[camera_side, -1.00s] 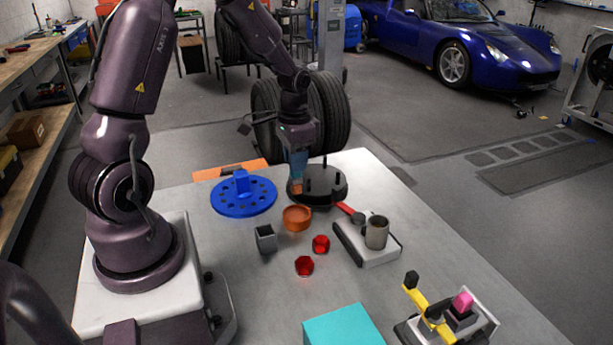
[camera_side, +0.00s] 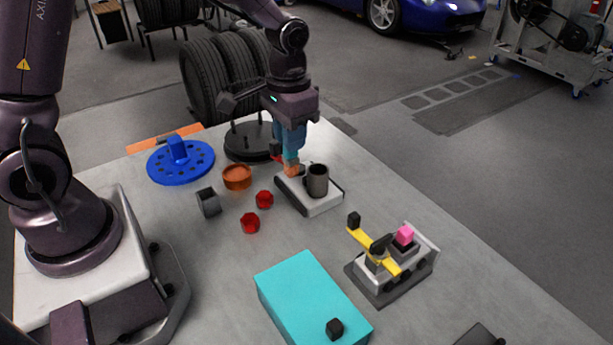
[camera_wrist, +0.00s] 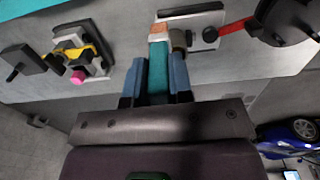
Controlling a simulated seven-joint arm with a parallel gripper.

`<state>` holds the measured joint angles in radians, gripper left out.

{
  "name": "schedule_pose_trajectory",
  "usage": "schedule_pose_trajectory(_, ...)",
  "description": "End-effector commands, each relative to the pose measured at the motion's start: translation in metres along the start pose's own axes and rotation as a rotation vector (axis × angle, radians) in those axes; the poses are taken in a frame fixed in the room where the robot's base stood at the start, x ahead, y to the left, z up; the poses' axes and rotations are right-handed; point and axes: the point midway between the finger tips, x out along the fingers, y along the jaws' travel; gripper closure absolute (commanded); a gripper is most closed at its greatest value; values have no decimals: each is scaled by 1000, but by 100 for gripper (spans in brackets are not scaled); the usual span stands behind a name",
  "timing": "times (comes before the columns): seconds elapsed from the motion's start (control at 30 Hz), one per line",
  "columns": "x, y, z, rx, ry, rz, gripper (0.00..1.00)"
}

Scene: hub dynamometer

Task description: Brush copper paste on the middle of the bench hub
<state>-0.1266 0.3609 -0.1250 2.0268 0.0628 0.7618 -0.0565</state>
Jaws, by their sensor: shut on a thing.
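My gripper (camera_side: 289,148) is shut on a brush (camera_side: 291,167) with an orange tip, pointing down. In the wrist view the brush's teal handle (camera_wrist: 157,75) lies between my blue fingers. The tip is over or beside the white-topped stand (camera_side: 322,205), next to the grey-brown mug (camera_side: 318,181); contact cannot be told. The bench hub (camera_side: 245,146), a dark round plate with studs, stands behind and left of my gripper, partly hidden by it. In the wrist view the hub (camera_wrist: 278,18) is at the upper right. Its middle is not clearly visible.
A red handle (camera_wrist: 235,28) lies between stand and hub. A blue holed disc (camera_side: 188,170), orange dish (camera_side: 237,177), grey cup (camera_side: 208,202) and red nuts (camera_side: 264,199) lie left. A yellow-armed fixture (camera_side: 385,262) and turquoise box (camera_side: 312,300) are nearer the camera.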

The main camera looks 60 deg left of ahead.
Motion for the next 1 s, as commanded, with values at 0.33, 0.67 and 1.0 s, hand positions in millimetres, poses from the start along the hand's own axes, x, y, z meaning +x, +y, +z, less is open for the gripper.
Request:
schedule_pose_trajectory(0.33, 22, -134, -21, -378, -23, 6, 100)
schedule_pose_trajectory(0.67, 24, -261, -20, -734, -10, 1, 100)
schedule_pose_trajectory(1.0, 17, -278, -28, -813, -3, 5, 100)
